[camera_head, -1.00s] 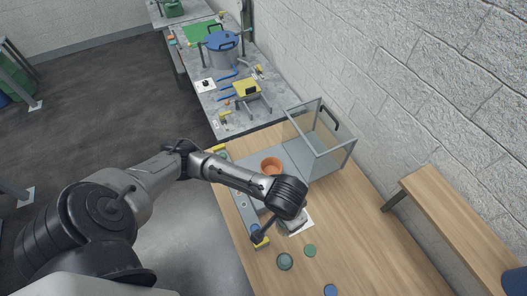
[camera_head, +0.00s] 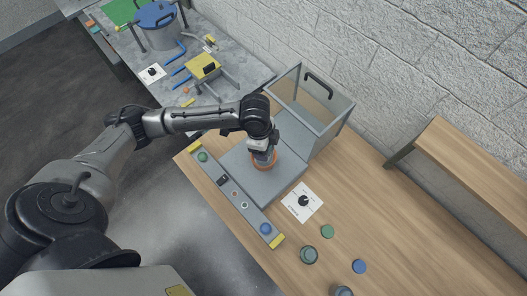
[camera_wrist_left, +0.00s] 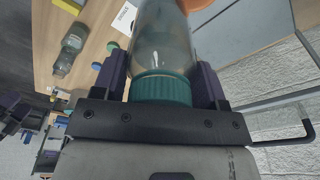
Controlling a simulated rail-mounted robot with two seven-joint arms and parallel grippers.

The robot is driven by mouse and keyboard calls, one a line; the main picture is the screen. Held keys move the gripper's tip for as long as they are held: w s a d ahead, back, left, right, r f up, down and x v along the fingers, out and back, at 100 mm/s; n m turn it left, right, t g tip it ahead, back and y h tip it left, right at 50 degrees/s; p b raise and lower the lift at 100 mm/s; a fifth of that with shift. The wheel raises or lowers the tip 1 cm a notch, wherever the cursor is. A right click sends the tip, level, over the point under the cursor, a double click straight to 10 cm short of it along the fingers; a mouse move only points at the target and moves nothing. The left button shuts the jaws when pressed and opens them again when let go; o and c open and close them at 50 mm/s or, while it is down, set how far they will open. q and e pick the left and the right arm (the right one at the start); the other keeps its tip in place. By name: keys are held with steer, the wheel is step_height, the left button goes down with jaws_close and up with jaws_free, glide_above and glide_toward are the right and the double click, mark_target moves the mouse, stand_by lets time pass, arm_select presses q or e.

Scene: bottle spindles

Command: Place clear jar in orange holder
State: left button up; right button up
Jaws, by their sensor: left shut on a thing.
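My left gripper (camera_head: 262,143) is shut on the clear jar (camera_wrist_left: 163,40), around its teal lid (camera_wrist_left: 160,89). In the head view the gripper is over the orange holder (camera_head: 265,165), a round cup on the grey plate. The jar's lower part is close to the holder. In the left wrist view a piece of the orange holder (camera_wrist_left: 196,5) shows beside the jar's far end. I cannot tell whether the jar's base is inside the holder or just above it. My right gripper is not in view.
A clear-walled enclosure (camera_head: 312,95) stands behind the holder. A grey button bar (camera_head: 240,199) with yellow ends runs along the table's front edge. A paper card (camera_head: 302,202), a green cap (camera_head: 327,231), a blue cap (camera_head: 359,266) and another jar (camera_head: 309,255) lie to the right.

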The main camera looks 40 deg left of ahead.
arm_select(q)
steer(key=m, duration=0.1)
steer(key=w+a+f+m+b, duration=0.1)
steer(key=w+a+f+m, duration=0.1)
steer(key=m, duration=0.1)
steer(key=shift+w+a+f+g+b, duration=0.1)
steer(key=shift+w+f+g+b, duration=0.1)
steer(key=shift+f+g+b, duration=0.15)
steer(key=shift+w+a+f+m, duration=0.15)
steer(key=shift+f+m, duration=0.2)
steer(key=shift+f, duration=1.4)
steer(key=shift+w+a+f+m, duration=0.2)
steer(key=shift+f+m, duration=0.2)
steer(key=shift+f, duration=1.4)
steer(key=shift+w+a+f+m, duration=0.15)
steer(key=shift+f+m, duration=0.2)
steer(key=shift+f, duration=1.4)
steer(key=shift+f, duration=0.15)
steer(key=o, duration=1.1)
steer(key=shift+o, duration=0.2)
